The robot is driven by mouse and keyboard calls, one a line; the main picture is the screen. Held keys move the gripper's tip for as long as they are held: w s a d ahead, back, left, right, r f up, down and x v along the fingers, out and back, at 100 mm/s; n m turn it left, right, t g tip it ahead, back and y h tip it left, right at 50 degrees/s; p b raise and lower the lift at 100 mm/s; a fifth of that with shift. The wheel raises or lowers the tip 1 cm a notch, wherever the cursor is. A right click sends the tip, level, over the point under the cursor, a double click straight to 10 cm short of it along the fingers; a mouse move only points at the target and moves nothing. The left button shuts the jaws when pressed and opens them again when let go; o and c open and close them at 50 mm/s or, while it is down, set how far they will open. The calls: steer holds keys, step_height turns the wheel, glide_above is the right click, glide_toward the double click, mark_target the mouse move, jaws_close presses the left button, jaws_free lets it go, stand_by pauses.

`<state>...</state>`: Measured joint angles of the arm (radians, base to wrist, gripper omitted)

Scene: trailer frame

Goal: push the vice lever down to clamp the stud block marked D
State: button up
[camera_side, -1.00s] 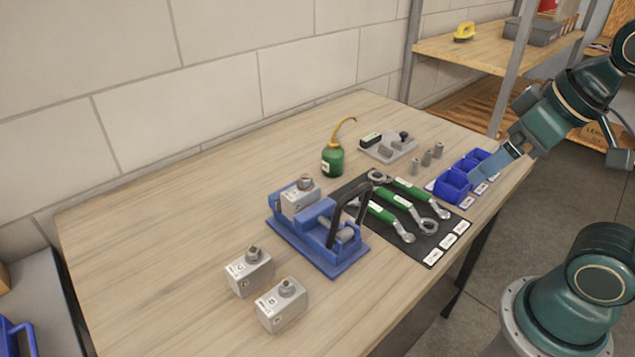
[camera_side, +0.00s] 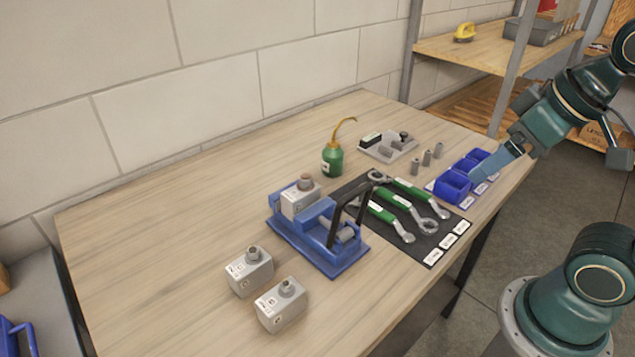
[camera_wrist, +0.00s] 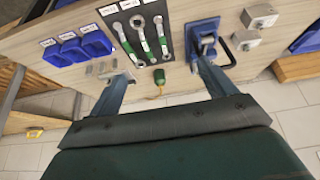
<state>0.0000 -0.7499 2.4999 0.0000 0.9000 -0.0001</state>
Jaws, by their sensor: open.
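The blue vice (camera_side: 335,262) stands on the bench, and its black lever (camera_side: 363,194) is raised above the base. A grey stud block (camera_side: 298,202) with a brownish stud on top sits in the vice; its letter is too small to read. My gripper (camera_side: 482,172) is over the blue bins at the right end of the bench, well away from the lever. In the wrist view my gripper (camera_wrist: 165,70) is open and empty, its two fingers wide apart.
Two more stud blocks (camera_side: 249,273) (camera_side: 282,307) stand in front of the vice. Spanners lie on a black mat (camera_side: 385,237) to its right. A green oil can (camera_side: 332,161), a grey fixture (camera_side: 388,147) and blue bins (camera_side: 453,185) are behind and right. The bench's left side is clear.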

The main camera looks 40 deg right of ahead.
steer(key=shift+w+r, duration=0.15)
steer(key=c, duration=0.7)
steer(key=shift+w+a+r+n, duration=0.15)
steer(key=shift+w+r+n, duration=0.1)
steer(key=shift+n, duration=0.25)
steer(key=c, duration=0.3)
step_height(320, 180, up, 7)
steer(key=n+g, duration=0.3)
steer(key=n, duration=1.4)
glide_above(357, 190)
steer(key=s, duration=0.3)
steer(key=shift+s+f, duration=0.1)
steer(key=shift+f, duration=0.1)
steer(key=x, duration=1.4)
steer(key=shift+s, duration=0.2)
steer(key=shift+c, duration=0.4)
jaws_close()
